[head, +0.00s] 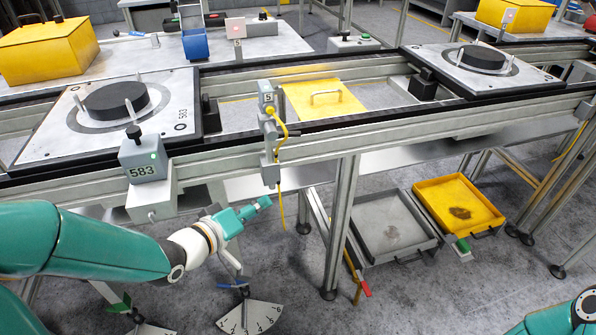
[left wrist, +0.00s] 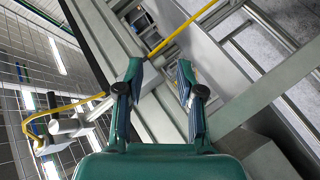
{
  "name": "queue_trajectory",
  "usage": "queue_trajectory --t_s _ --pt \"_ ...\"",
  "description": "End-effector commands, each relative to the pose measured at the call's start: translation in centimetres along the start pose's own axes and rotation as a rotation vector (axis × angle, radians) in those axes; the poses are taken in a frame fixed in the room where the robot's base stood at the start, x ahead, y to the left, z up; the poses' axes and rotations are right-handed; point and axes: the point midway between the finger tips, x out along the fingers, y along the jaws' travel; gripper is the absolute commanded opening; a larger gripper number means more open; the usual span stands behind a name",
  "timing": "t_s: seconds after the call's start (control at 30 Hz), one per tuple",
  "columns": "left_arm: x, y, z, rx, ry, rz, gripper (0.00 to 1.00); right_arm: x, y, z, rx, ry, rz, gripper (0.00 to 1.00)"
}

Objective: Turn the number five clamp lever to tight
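A grey box marked 5 (head: 267,97) hangs on the conveyor's front rail, with a yellow cable (head: 283,150) running down from it. No clamp lever in view can be surely read as number five. Under the rail is a lever with a blue part (head: 232,285) beside a white fan-shaped scale (head: 250,315); a red-ended handle (head: 365,289) is by a leg. My left gripper (head: 257,208) is below the rail, left of the cable, apart from these levers. In the left wrist view its fingers (left wrist: 160,72) are apart and empty. My right gripper is out of view.
A grey box marked 583 (head: 142,160) sits on the rail at left. A conveyor leg (head: 341,225) stands right of the left gripper. A grey tray (head: 393,226) and a yellow tray (head: 458,205) lie on the floor. A green-marked part (head: 122,305) is at lower left.

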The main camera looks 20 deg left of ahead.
Motion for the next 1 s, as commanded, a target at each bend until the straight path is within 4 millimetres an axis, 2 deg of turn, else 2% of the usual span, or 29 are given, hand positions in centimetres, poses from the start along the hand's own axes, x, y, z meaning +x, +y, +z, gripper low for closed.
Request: queue_trajectory --t_s 0.03,0.1,0.2,0.33,0.47,0.57,0.67,1.0 --pt "-0.8 0.1 -0.8 -0.005 0.073 0.081 0.37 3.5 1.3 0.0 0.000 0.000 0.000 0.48" --pt "-2.8 2.0 -2.3 -0.021 0.138 0.190 0.37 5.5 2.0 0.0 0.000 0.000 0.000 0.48" --pt "-5.8 4.5 -3.4 -0.033 0.194 0.322 0.37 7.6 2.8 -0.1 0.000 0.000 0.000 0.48" --pt "-8.9 6.7 -3.5 -0.038 0.221 0.439 0.37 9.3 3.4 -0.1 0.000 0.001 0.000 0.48" --pt "-10.3 7.8 -3.5 -0.040 0.224 0.493 0.37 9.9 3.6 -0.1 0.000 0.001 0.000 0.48" --pt "-10.3 8.5 -3.7 -0.041 0.224 0.507 0.37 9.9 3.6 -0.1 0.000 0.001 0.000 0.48" --pt "-9.5 9.0 -3.9 -0.042 0.222 0.508 0.37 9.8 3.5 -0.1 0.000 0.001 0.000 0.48" --pt "-3.7 12.2 -5.2 -0.042 0.219 0.506 0.37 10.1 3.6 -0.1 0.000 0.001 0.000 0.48"
